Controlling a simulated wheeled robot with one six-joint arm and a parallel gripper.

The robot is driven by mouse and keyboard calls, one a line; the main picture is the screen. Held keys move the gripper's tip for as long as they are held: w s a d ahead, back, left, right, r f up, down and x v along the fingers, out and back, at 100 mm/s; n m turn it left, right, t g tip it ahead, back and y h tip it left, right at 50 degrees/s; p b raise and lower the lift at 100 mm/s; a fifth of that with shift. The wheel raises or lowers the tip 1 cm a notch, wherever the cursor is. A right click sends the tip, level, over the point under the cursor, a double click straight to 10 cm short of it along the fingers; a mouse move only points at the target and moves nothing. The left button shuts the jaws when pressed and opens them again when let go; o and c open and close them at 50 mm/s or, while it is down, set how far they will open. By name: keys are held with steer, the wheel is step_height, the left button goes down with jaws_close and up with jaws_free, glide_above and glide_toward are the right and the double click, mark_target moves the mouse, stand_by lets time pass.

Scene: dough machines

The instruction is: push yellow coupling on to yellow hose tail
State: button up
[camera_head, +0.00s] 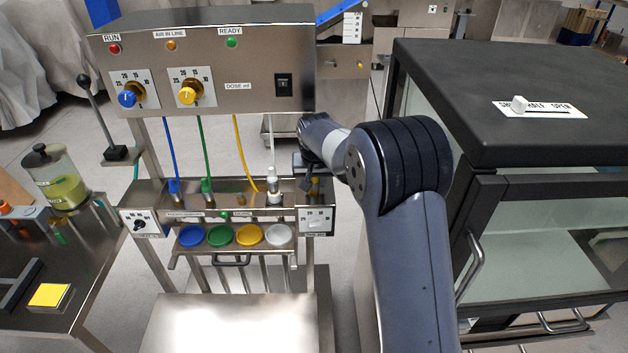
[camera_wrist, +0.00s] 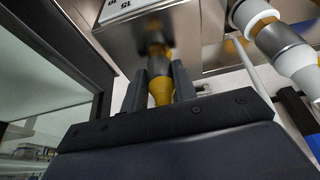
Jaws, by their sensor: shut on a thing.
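My gripper (camera_wrist: 158,72) is shut on the yellow coupling (camera_wrist: 160,90), which has a yellow tapered end and a grey metal collar, in the wrist view. I cannot clearly make out the yellow hose tail. The held coupling looks apart from the hose.
The white coupling stands close beside my gripper, also in the wrist view (camera_wrist: 285,45). Blue (camera_head: 169,150) and green (camera_head: 206,150) hoses run down to the rack further left. The right dial panel (camera_head: 317,221) is near my gripper. A black-topped cabinet (camera_head: 490,80) stands right.

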steer(key=shift+a, duration=0.1)
jaws_close()
steer(key=shift+r, duration=0.4)
steer(key=shift+r+p, duration=1.05)
steer(key=shift+r+p, duration=2.35)
steer(key=shift+r, duration=0.8)
